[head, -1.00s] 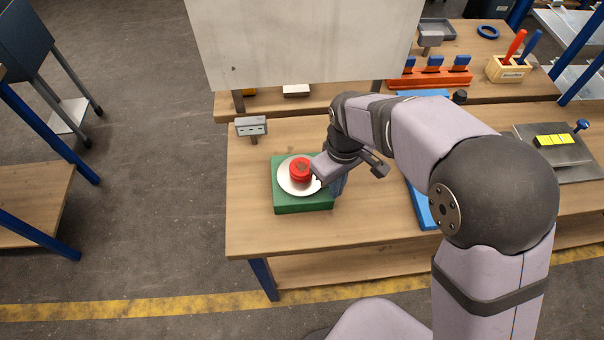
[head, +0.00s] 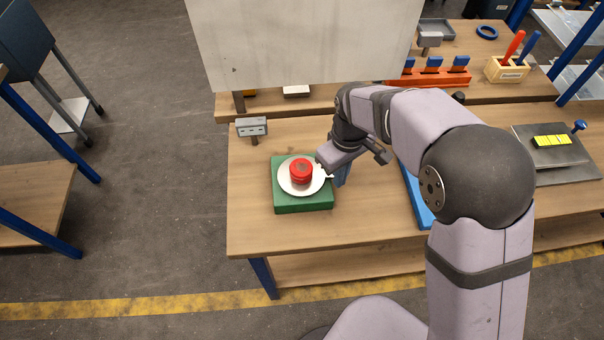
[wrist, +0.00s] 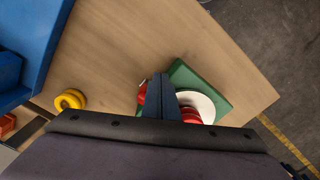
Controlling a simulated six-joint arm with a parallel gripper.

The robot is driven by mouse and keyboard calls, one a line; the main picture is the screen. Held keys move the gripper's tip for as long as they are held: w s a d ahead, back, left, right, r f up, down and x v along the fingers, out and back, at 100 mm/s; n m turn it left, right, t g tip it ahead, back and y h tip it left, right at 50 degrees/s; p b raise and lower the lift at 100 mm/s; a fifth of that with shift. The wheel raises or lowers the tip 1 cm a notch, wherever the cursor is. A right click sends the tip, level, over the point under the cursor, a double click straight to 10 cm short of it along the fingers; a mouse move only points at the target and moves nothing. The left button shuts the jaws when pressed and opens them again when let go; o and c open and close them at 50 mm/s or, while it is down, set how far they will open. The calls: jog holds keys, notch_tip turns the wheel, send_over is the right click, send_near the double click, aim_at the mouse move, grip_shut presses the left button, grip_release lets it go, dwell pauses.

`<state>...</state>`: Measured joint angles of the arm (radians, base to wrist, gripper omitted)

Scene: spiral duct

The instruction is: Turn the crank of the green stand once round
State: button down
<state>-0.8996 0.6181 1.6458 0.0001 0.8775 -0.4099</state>
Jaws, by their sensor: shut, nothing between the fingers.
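The green stand (head: 303,206) sits near the left end of the wooden table. On it lies a white disc (head: 287,186) with a red cylindrical part (head: 301,172) on top. The stand (wrist: 183,76) and disc (wrist: 206,104) also show in the wrist view. There, red parts show on both sides of my gripper fingers (wrist: 160,80); which one is the crank's handle I cannot tell. My gripper (head: 341,178) is shut and empty, pointing down at the disc's right edge. Contact is unclear, as my wrist hides part of that edge.
A small grey box on a post (head: 252,127) stands behind the stand. A blue item (head: 416,200) lies right of my gripper. A yellow ring (wrist: 70,100) shows in the wrist view. A large pale panel (head: 300,40) rises behind the table. The table front is clear.

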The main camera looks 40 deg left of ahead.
jog(key=shift+w+a, duration=0.15)
jog(key=shift+w, duration=0.2)
jog(key=shift+w+a+p, duration=0.45)
jog(key=shift+w+a, duration=0.15)
jog(key=shift+w, duration=0.3)
jog(key=shift+w+a+p, duration=0.4)
jog(key=shift+w+a, duration=0.25)
jog(key=shift+a, duration=0.1)
jog(key=shift+w+a+p, duration=0.4)
jog(key=shift+w+a, duration=0.15)
jog(key=shift+a, duration=0.35)
